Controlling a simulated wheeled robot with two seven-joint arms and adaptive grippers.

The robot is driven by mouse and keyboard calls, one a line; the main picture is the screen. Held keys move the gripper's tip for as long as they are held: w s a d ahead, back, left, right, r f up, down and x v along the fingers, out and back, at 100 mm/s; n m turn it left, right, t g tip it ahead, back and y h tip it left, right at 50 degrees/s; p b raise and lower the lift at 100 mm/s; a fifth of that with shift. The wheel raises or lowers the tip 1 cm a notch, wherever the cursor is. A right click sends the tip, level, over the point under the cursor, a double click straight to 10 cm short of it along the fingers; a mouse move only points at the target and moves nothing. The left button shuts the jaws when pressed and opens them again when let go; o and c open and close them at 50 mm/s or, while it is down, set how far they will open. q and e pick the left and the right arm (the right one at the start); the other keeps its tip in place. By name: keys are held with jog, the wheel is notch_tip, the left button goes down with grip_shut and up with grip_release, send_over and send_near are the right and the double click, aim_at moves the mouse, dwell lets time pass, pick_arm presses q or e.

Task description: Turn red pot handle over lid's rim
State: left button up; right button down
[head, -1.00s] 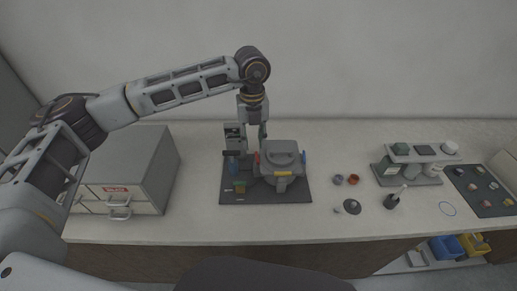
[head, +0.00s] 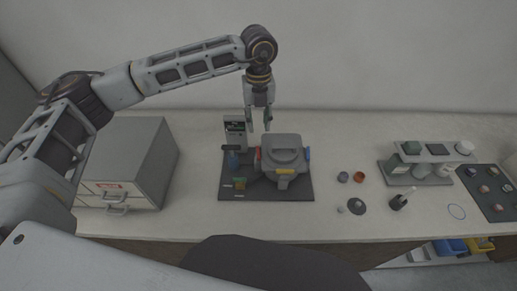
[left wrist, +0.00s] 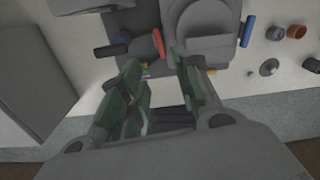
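The grey pot (head: 284,145) with its lid (head: 285,156) sits on a dark base plate. The red pot handle (head: 257,153) is on the pot's left side; it also shows in the left wrist view (left wrist: 159,44), beside the lid's rim. A blue handle (head: 308,153) is on the pot's right side and a yellow one (head: 286,171) at its front. My left gripper (head: 258,125) points down above the back left of the pot. Whether the red handle lies over the rim is unclear. My right gripper is not in view.
A grey press column (head: 235,133) with a dark lever stands left of the pot. A drawer cabinet (head: 140,160) is further left. Small cups (head: 359,177) and a dark bottle (head: 398,202) are to the right, before a rack (head: 430,165). The counter front is clear.

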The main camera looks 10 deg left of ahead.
aim_at(258, 152)
pick_arm(q)
notch_tip(258, 152, down, 14)
jog(key=p, duration=0.2)
jog(key=shift+r+p, duration=0.1)
jog(key=shift+p, duration=0.25)
dwell(0.3)
grip_shut()
